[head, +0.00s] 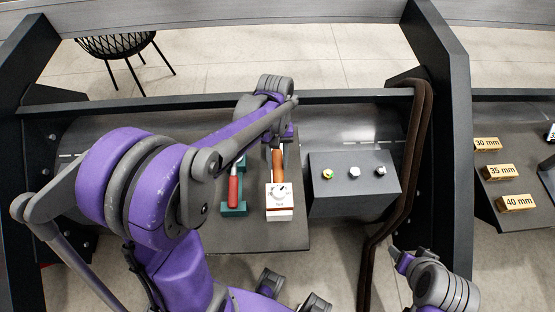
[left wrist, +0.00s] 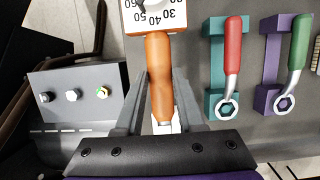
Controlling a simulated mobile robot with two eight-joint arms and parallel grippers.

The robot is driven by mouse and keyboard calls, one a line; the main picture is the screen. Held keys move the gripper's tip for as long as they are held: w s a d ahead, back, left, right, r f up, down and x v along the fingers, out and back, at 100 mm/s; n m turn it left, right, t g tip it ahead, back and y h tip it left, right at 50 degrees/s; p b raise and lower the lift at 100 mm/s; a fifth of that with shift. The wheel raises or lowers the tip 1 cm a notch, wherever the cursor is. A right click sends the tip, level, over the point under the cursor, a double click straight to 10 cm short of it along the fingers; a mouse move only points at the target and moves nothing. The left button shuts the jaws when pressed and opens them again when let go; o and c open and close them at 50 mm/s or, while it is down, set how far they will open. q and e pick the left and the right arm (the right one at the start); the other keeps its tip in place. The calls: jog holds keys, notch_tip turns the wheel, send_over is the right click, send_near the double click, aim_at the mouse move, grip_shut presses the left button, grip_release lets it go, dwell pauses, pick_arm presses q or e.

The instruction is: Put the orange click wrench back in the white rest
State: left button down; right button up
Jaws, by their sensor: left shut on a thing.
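The orange click wrench (head: 278,165) points down the dark panel in the head view, its far end at my left gripper (head: 278,143). The left wrist view shows its orange handle (left wrist: 160,75) between the two fingers of my left gripper (left wrist: 160,112), which is shut on it. The white rest (head: 280,214) stands at the handle's other end. A white dial face with numbers (left wrist: 155,14) sits there in the wrist view. I cannot tell whether the wrench touches the rest. My right gripper (head: 402,260) is at the lower right, too unclear to read.
A red-handled wrench (head: 233,188) lies on a teal rest (head: 234,211) just left. The wrist view also shows a green-handled wrench (left wrist: 299,45) on a purple rest (left wrist: 272,60). A grey box (head: 352,190) with three knobs stands right. Brass blocks (head: 504,170) lie far right.

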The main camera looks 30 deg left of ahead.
pick_arm(q)
jog(key=shift+f+b, duration=1.25)
jog(key=shift+f, duration=0.65)
jog(key=shift+f+b, duration=1.3)
jog(key=shift+f, duration=0.4)
jog(key=shift+f+b, duration=0.7)
jog(key=shift+f, duration=0.1)
jog(key=shift+c, duration=2.2)
grip_release()
jog(key=p+v, duration=0.1)
jog(key=v, duration=1)
jog(key=shift+s, duration=0.1)
